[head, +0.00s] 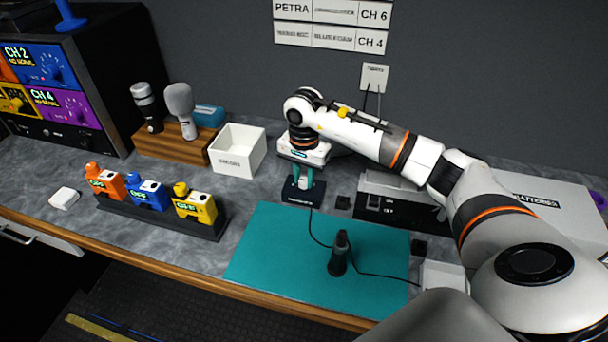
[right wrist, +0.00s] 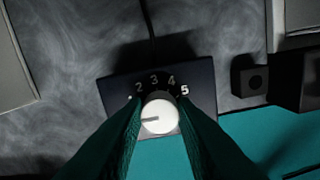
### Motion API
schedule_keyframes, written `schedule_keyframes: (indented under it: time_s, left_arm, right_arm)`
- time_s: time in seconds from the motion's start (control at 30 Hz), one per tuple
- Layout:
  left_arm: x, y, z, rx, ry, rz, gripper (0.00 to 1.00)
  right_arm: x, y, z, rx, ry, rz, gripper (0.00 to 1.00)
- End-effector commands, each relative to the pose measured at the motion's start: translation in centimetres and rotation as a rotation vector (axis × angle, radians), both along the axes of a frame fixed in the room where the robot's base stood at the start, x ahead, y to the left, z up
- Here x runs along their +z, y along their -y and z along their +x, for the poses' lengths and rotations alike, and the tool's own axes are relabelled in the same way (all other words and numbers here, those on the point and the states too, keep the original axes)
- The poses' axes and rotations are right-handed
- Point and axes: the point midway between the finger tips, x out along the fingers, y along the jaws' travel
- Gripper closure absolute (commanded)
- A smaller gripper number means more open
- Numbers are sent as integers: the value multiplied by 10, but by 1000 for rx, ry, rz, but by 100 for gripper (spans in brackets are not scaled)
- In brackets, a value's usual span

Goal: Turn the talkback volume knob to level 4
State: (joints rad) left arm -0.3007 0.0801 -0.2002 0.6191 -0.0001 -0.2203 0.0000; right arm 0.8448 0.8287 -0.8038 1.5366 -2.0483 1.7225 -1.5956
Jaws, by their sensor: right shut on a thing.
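The talkback box (head: 302,197) is a small dark block at the back edge of the teal mat, with a cable running from it. In the right wrist view its dark face (right wrist: 203,82) shows the numbers 1 to 5 in an arc. The white-capped volume knob (right wrist: 160,117) has a dark pointer line directed left, a little below the 1. My right gripper (head: 305,178) reaches down from above onto the box. Its teal fingers (right wrist: 160,130) are shut on the knob, one on each side, and hide part of the dial's lower sides. My left gripper is not in view.
A dark upright handset-like object (head: 339,255) stands on the teal mat (head: 275,250). A white bin (head: 238,150) and a rack (head: 150,214) of coloured packs are to the left. Small black blocks (head: 343,202) and a grey-black device (head: 395,205) stand to the right.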

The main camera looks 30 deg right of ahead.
Motion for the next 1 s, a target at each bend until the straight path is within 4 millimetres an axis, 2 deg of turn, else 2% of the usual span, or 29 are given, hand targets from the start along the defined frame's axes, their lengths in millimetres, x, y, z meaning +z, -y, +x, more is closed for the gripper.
schedule_keyframes:
  time_s: [0.37, 1.0]
  left_arm:
    - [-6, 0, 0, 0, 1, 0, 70]
    - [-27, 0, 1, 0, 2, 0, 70]
  right_arm:
    - [0, 1, 0, -112, 1, 0, 98]
    - [0, 1, 0, -688, 2, 0, 98]
